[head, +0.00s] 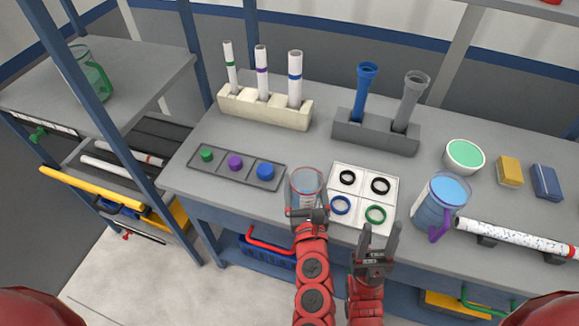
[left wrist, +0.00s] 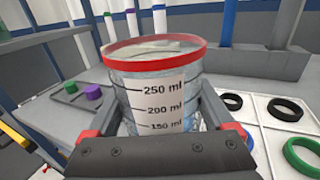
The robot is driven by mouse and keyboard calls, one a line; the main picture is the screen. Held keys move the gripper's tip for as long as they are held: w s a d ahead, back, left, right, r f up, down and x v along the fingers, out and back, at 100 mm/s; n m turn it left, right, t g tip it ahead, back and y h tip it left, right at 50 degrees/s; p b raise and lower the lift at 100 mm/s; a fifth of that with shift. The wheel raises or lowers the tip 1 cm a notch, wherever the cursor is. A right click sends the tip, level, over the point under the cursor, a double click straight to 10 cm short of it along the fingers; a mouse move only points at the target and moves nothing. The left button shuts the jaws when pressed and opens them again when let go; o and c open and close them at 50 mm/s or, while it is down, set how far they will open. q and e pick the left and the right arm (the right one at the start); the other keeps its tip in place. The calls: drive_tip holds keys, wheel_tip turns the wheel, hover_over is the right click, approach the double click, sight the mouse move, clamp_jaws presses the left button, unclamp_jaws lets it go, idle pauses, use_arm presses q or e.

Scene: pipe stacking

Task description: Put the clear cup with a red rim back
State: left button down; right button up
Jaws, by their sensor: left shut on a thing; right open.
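The clear cup with a red rim (head: 306,183) is at the front of the table, between the grey cap tray and the white ring tray. In the left wrist view the cup (left wrist: 157,90) stands upright between the fingers, with a white scale label marked in ml. My left gripper (head: 306,212) is shut on the cup, one finger on each side. The head view does not clearly show whether the cup's base touches the table. My right gripper (head: 378,240) is open and empty at the table's front edge, below the white ring tray.
The white ring tray (head: 363,173) is close right of the cup; the grey cap tray (head: 219,173) is left. A blue pitcher (head: 440,202) with purple handle stands further right. Pipe racks (head: 265,109) (head: 375,136) stand behind. A green pitcher (head: 90,75) is on the left shelf.

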use_arm(q)
drive_tip(key=shift+w+a+f+p, duration=0.35)
drive_tip(key=shift+w+a+f, duration=0.35)
drive_tip(key=shift+w, duration=0.6)
drive_tip(key=shift+w+a+f+p, duration=0.4)
drive_tip(key=shift+w+f, duration=0.35)
drive_tip(key=shift+w, duration=0.55)
drive_tip(key=shift+w+a+f+p, duration=0.25)
drive_tip(key=shift+w+a+f, duration=0.45)
drive_tip(key=shift+w, duration=0.6)
drive_tip(key=shift+f, duration=0.1)
drive_tip(key=shift+f+b, duration=0.6)
drive_tip(key=shift+b, duration=0.4)
unclamp_jaws()
drive_tip(key=shift+r, duration=0.1)
